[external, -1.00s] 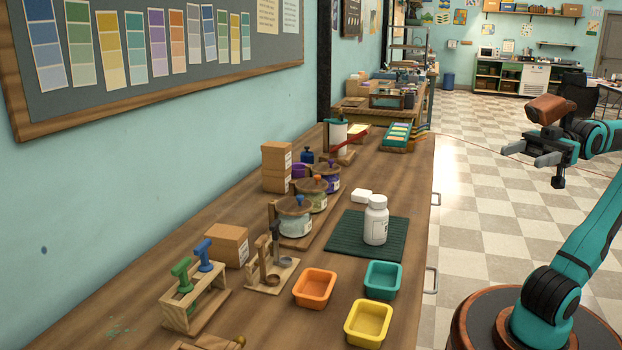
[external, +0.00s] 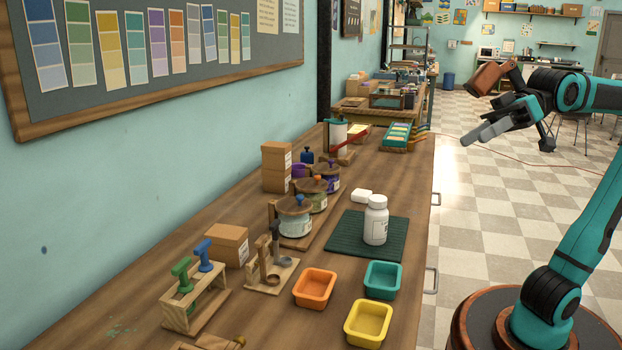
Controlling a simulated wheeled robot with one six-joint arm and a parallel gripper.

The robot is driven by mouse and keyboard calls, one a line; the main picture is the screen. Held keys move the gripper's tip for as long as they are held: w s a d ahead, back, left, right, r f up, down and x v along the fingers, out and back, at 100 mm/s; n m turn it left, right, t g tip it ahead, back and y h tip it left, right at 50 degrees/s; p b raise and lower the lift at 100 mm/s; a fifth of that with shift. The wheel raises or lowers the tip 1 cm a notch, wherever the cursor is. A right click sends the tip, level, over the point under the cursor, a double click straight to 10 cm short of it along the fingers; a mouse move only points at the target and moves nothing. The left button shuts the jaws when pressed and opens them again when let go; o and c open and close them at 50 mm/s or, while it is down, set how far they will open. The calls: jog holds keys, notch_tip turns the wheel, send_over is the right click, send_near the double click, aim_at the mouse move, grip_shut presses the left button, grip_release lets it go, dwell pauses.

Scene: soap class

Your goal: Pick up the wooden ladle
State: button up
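The wooden ladle (external: 263,258) stands upright in a small light-wood rack on the workbench, its round bowl low at the front. A grey ladle (external: 276,240) stands beside it in the same rack. My gripper (external: 482,122) is high at the right, beyond the bench's right edge and far from the rack. Its two grey fingers point left and look apart, with nothing between them.
Left of the rack is a stand (external: 192,307) with green and blue handled tools. A cardboard box (external: 227,245) is behind. Orange (external: 315,289), teal (external: 383,281) and yellow (external: 368,324) trays are to the right. Lidded jars (external: 295,223) and a white bottle (external: 376,222) on a mat stand farther back.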

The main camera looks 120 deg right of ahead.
jog(key=w+d+r+m+g, duration=0.1)
jog(key=w+d+m+g, duration=0.3)
jog(key=w, duration=0.7)
jog(key=m+g+y, duration=0.1)
jog(key=m+g, duration=0.9)
jog(key=m, duration=0.7)
send_over(260, 239)
notch_tip(260, 239, down, 11)
jog(key=f, duration=1.2)
jog(key=shift+a, duration=0.35)
jog(key=shift+d+f, duration=0.15)
jog(key=shift+f, duration=1.15)
jog(key=shift+d+f, duration=0.15)
jog(key=shift+f, duration=1.15)
grip_shut()
